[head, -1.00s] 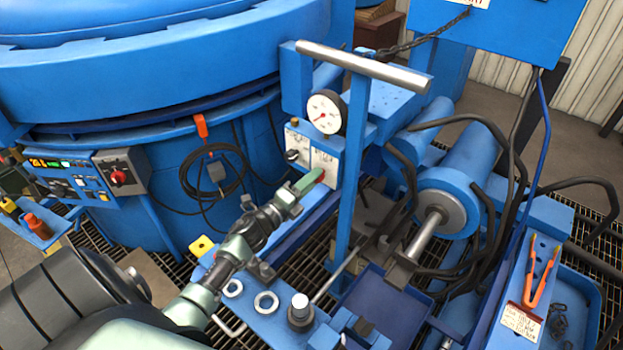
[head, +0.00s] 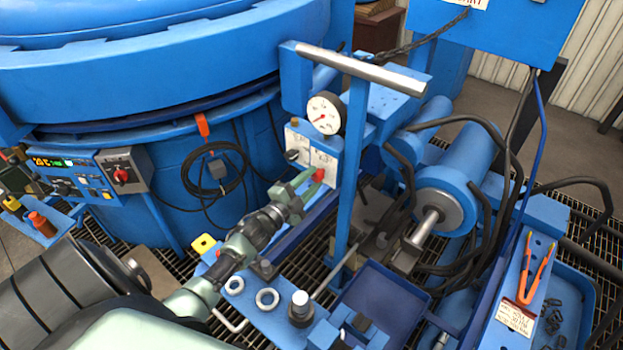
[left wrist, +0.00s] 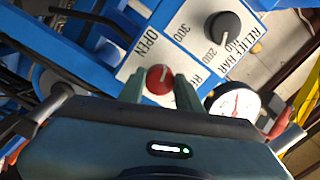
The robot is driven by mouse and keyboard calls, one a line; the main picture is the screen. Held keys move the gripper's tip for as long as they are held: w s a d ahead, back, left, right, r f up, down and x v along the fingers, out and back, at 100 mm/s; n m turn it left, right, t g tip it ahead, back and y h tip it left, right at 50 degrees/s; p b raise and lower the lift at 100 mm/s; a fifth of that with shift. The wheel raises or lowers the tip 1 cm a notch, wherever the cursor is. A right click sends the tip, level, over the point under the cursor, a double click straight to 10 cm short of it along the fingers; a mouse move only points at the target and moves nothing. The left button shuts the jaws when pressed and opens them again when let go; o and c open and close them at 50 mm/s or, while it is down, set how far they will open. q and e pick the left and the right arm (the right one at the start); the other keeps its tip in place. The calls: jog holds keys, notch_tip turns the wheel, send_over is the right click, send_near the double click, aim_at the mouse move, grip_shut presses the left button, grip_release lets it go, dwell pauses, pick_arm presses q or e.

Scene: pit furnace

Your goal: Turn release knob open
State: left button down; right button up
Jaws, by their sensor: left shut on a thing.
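The red release knob (head: 319,174) is on a white label panel on the blue stand, below the pressure gauge. In the left wrist view the red knob (left wrist: 158,79) sits between my two green fingers, beside the printed word OPEN. My left gripper (head: 312,184) is shut on this knob, and its fingers (left wrist: 160,90) partly hide the lettering around it. A dark knob (left wrist: 226,29) with 200 and 300 marks is on the neighbouring panel, clear of my fingers. My right gripper is not in view.
The round white gauge (head: 325,113) is just above the panel. A blue upright post (head: 348,190) stands close to the right of my gripper. The big blue furnace (head: 150,80) is behind on the left. Metal rings (head: 267,298) lie on the blue bench below my arm.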

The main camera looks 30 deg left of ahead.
pick_arm(q)
jog(key=shift+n, duration=0.3)
jog(key=c, duration=1)
grip_release()
jog(key=shift+o, duration=0.2)
jog(key=s, duration=0.8)
jog(key=shift+a+f, duration=0.2)
jog(key=shift+a, duration=0.1)
